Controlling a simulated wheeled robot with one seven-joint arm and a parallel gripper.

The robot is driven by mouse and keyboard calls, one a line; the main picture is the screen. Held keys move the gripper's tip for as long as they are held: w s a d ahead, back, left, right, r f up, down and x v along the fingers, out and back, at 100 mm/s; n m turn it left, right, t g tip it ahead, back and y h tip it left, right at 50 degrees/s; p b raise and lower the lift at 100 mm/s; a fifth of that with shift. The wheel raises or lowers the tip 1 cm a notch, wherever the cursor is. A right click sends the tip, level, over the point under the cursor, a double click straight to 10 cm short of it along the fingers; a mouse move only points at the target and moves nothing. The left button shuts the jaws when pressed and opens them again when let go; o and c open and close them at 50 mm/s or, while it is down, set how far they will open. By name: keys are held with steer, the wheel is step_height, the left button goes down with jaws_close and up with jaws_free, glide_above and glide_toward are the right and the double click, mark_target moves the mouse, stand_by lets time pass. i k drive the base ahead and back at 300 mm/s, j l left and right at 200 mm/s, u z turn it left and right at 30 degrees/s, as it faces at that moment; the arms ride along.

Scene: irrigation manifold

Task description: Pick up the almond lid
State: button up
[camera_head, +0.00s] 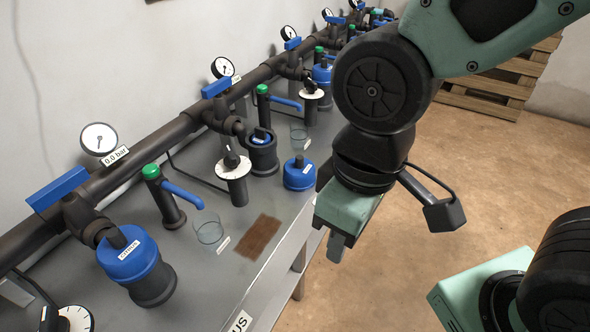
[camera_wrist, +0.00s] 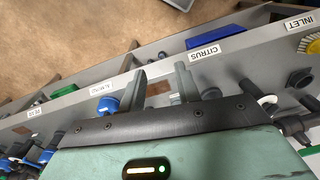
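A blue lid (camera_head: 299,173) with a small dark knob and a white label sits on the grey bench near its front edge; its label is too small to read. In the wrist view, a blue round thing (camera_wrist: 107,104), likely this lid, shows beside the left finger, close to the ALMOND label (camera_wrist: 103,88). My gripper (camera_head: 338,246) hangs just off the bench edge, to the right of and nearer than the lid, apart from it. In the wrist view my gripper (camera_wrist: 160,80) has its two fingers spread with nothing held between them.
A dark open-topped housing (camera_head: 263,157) with blue inside stands behind the lid. A dial post (camera_head: 236,183), green-topped valves with blue levers, a clear ring (camera_head: 209,231) and a brown patch (camera_head: 257,236) surround it. The CITRUS-capped housing (camera_head: 130,260) is nearer. Open floor lies to the right.

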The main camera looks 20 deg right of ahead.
mark_target(299, 176)
steer(key=i+l+u, duration=0.2)
steer(key=u, duration=0.2)
steer(key=i+l+u, duration=0.1)
steer(key=l+u, duration=0.35)
steer(key=j, duration=0.1)
